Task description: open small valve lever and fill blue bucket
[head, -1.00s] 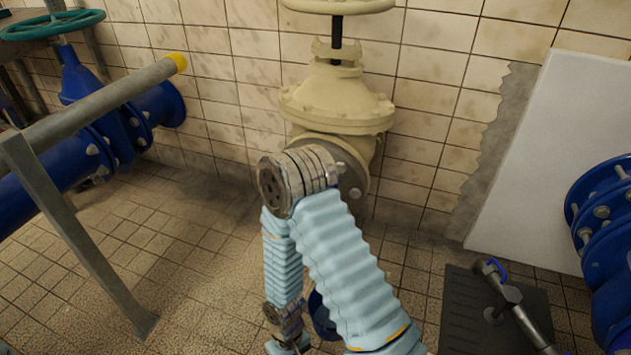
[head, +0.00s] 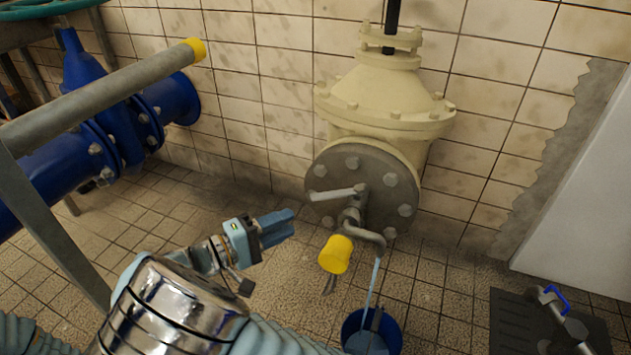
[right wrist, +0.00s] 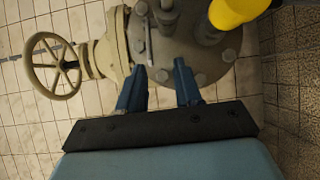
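The small valve lever (head: 335,193) is a pale metal handle on a tap fixed to the round grey flange (head: 390,165). It points left in the head view. A thin pale stream runs from the tap's spout (head: 372,236) down to the blue bucket (head: 394,325), which stands on the floor, cut off by the lower edge. My right gripper (head: 278,228) is left of the tap, clear of the lever. In the right wrist view its blue fingers (right wrist: 160,88) are apart with nothing between them, facing the flange. My left gripper is not in view.
A yellow cap-like piece (head: 336,254) sits just left of the spout. The cream valve body (head: 385,95) rises behind the flange. A grey rail with a yellow end (head: 110,95) and blue pipes (head: 60,165) fill the left. A dark mat (head: 510,320) lies at lower right.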

